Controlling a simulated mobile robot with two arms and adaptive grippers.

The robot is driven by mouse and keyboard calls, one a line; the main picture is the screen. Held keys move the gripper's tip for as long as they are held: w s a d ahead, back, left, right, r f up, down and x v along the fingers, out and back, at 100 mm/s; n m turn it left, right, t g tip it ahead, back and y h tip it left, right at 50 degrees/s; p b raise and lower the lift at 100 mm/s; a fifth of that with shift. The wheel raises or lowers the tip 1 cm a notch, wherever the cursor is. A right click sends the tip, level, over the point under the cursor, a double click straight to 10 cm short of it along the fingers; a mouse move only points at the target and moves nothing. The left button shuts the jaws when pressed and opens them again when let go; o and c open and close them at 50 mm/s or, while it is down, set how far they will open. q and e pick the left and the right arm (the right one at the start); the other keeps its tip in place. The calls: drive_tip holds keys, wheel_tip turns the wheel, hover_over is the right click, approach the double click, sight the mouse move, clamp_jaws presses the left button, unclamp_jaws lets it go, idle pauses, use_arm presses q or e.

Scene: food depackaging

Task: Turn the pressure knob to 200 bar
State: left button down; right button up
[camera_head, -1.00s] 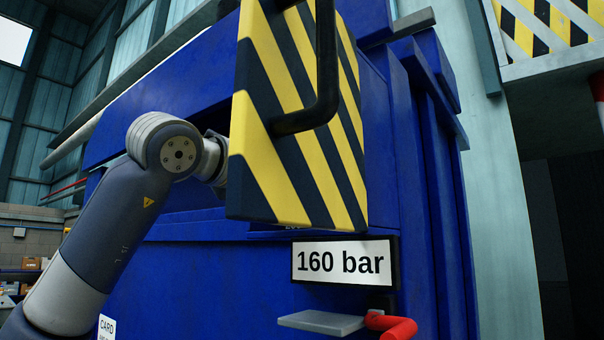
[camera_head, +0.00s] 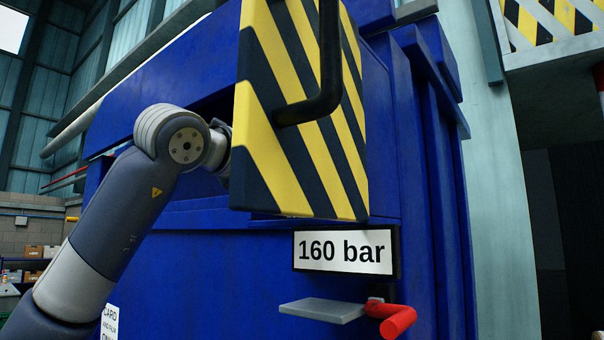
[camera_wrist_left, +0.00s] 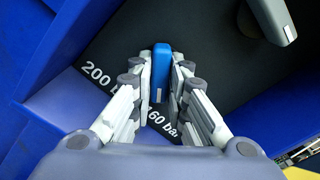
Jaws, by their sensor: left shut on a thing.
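The pressure knob (camera_wrist_left: 161,66) is a blue bar on a dark panel in the left wrist view. A pale mark shows at its lower end, which points toward the "160 bar" print (camera_wrist_left: 163,125). The "200 bar" print (camera_wrist_left: 100,75) lies to its left. My left gripper (camera_wrist_left: 161,76) is shut on the knob, with a finger on each side. In the head view, a black-and-yellow striped panel (camera_head: 300,130) hides the gripper and the knob. My right gripper is in neither view.
A white sign (camera_head: 345,252) on the blue machine (camera_head: 210,270) reads "160 bar". Below it are a grey plate (camera_head: 322,311) and a red handle (camera_head: 392,320). A black bar handle (camera_head: 328,60) stands out from the striped panel. A grey lever (camera_wrist_left: 270,18) sits upper right in the wrist view.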

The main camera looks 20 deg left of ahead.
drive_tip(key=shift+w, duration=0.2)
use_arm(q)
drive_tip(key=shift+m, duration=1.2)
drive_tip(key=m, duration=0.4)
drive_tip(key=shift+a+f+m, duration=0.1)
drive_tip(key=shift+m, duration=1)
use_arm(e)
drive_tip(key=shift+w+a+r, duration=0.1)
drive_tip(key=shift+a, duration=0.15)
use_arm(q)
drive_tip(key=c, duration=1.6)
unclamp_jaws()
drive_tip(key=shift+o, duration=0.2)
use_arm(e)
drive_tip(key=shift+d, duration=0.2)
